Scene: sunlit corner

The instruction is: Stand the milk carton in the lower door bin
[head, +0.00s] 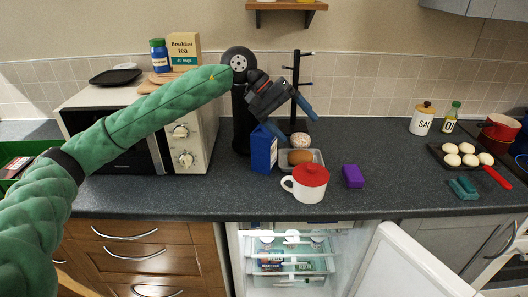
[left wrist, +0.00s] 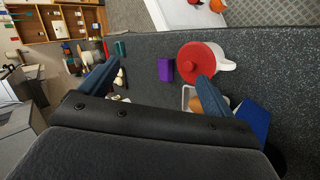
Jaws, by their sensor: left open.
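The milk carton is a blue box (head: 263,150) standing upright on the dark counter, left of the red-lidded white mug; its blue side also shows at the right of the left wrist view (left wrist: 254,120). My left gripper (head: 297,124) is above and just beside the carton, fingers apart and empty. In the left wrist view the open fingers (left wrist: 160,62) point over the counter, and the carton lies outside them. The open fridge door (head: 408,268) is below the counter; its lower bin cannot be made out. My right gripper is not in view.
A red-lidded mug (head: 311,186), a tray with brown food (head: 301,158) and a black mug tree (head: 296,95) crowd the carton. A purple block (head: 353,176) lies to the right. The lit fridge interior (head: 290,262) stands open below.

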